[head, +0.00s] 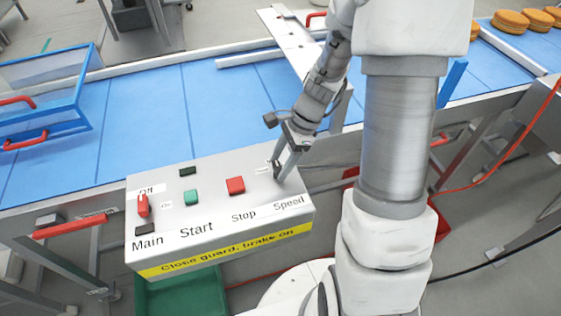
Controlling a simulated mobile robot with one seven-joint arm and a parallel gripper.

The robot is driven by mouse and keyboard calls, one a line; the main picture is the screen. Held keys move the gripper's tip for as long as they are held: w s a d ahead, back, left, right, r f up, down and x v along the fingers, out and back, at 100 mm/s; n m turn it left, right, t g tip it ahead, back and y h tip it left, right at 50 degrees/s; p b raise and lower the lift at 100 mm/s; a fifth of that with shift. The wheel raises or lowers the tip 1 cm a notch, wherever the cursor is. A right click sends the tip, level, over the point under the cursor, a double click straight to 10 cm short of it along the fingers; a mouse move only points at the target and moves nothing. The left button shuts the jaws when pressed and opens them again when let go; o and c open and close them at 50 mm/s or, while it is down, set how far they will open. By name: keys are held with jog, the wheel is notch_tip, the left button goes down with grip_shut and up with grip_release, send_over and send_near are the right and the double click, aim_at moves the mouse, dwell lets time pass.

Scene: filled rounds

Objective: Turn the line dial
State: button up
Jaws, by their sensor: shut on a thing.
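The control box (210,232) stands in front of the conveyor, with its panel facing up. Its labels read Main, Start, Stop and Speed. My gripper (280,175) points down at the Speed end of the panel, at its right side. It is shut on the dial there, which is mostly hidden by the fingers. The red Main switch (143,205) is at the left of the panel. The green Start button (191,197) and the red Stop button (235,185) are between them, clear of the gripper.
The blue conveyor belt (130,125) runs behind the box. A blue-framed guard (45,100) with red handles stands at the left. Round orange-brown items (510,20) lie on the belt at the far right. A green bin (185,295) is below the box.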

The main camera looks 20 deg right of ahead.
jog(key=shift+n, duration=0.3)
jog(key=n+g, duration=0.1)
jog(key=n, duration=0.1)
jog(key=n+g+p, duration=0.1)
jog(key=n, duration=0.2)
jog(key=shift+w+n+h, duration=0.2)
jog(key=shift+n+h, duration=0.1)
jog(key=n+g, duration=0.1)
jog(key=n, duration=0.1)
jog(key=n+h, duration=0.1)
jog(key=n, duration=0.2)
jog(key=shift+a+g+h+p, duration=0.15)
jog(key=shift+g+h+p, duration=0.15)
jog(key=shift+g+p, duration=0.1)
jog(key=shift+n, duration=0.4)
jog(key=o, duration=1.4)
jog(key=shift+w+r, duration=0.1)
jog(key=shift+r, duration=0.05)
jog(key=v, duration=1.7)
jog(key=shift+w, duration=0.1)
